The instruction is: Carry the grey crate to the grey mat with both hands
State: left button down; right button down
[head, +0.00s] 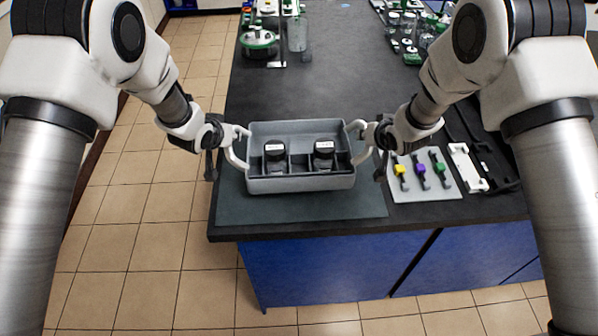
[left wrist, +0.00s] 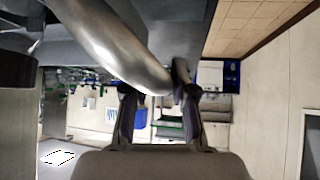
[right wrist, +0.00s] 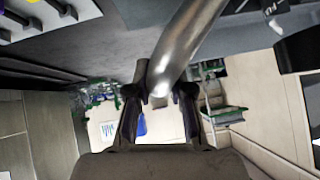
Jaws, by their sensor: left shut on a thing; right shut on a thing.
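The grey crate (head: 300,184) is at the front of the dark bench, over the grey mat (head: 355,206). It looks level; whether it touches the mat I cannot tell. Two dark bottles with white labels, a left one (head: 275,156) and a right one (head: 324,154), stand in its compartments. My left gripper (head: 235,148) is shut on the left handle, a curved bar that fills the left wrist view (left wrist: 125,50). My right gripper (head: 364,146) is shut on the right handle, which also shows in the right wrist view (right wrist: 180,50). The crate hides the mat's middle.
A light tray (head: 428,190) with yellow, purple and green-marked pieces lies just right of the mat. A white piece (head: 467,166) and black parts lie further right. Green-based equipment (head: 258,42) stands at the far left. The bench middle (head: 310,90) is clear.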

pick_arm(q)
jog(key=shift+a, duration=0.1)
pick_arm(e)
jog(key=shift+d, duration=0.15)
